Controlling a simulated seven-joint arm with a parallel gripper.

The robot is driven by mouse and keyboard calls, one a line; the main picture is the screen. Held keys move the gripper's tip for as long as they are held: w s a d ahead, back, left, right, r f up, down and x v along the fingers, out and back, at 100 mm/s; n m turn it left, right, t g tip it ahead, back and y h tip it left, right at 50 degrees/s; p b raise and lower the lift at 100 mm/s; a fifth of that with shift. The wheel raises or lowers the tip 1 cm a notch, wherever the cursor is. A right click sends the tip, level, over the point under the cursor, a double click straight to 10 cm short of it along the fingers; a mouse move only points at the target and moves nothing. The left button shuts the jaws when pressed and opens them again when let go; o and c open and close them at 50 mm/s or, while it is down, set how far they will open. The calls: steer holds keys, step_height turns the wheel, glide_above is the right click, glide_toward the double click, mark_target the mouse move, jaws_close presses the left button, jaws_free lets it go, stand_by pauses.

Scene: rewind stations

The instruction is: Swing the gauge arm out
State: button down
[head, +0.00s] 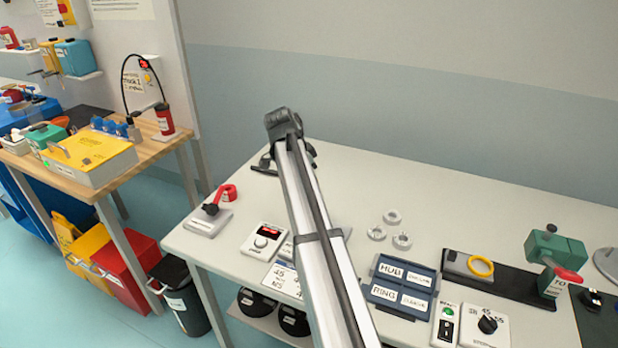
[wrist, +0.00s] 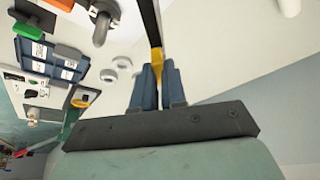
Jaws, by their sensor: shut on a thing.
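The gauge arm appears to be the dark bar (wrist: 149,22) with a yellow end piece (wrist: 156,56) in the wrist view. My gripper (wrist: 157,72) has its two blue fingers closed on the yellow piece, and the bar runs away from it toward the top edge. In the head view my own arm crosses the middle of the table and hides most of the gripper and whatever it holds. The far end of the bar and its pivot are out of the wrist view.
Three grey rings (head: 392,217) lie loose on the white table (head: 345,175). A blue HUB and RING tray (head: 372,306), a display box (head: 265,241), a red-handled clamp (head: 211,219) and a green device (head: 556,258) stand around. The back middle of the table looks clear.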

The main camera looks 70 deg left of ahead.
steer(key=c, duration=1.2)
jaws_free()
steer(key=v, duration=1.4)
steer(key=shift+f, duration=0.1)
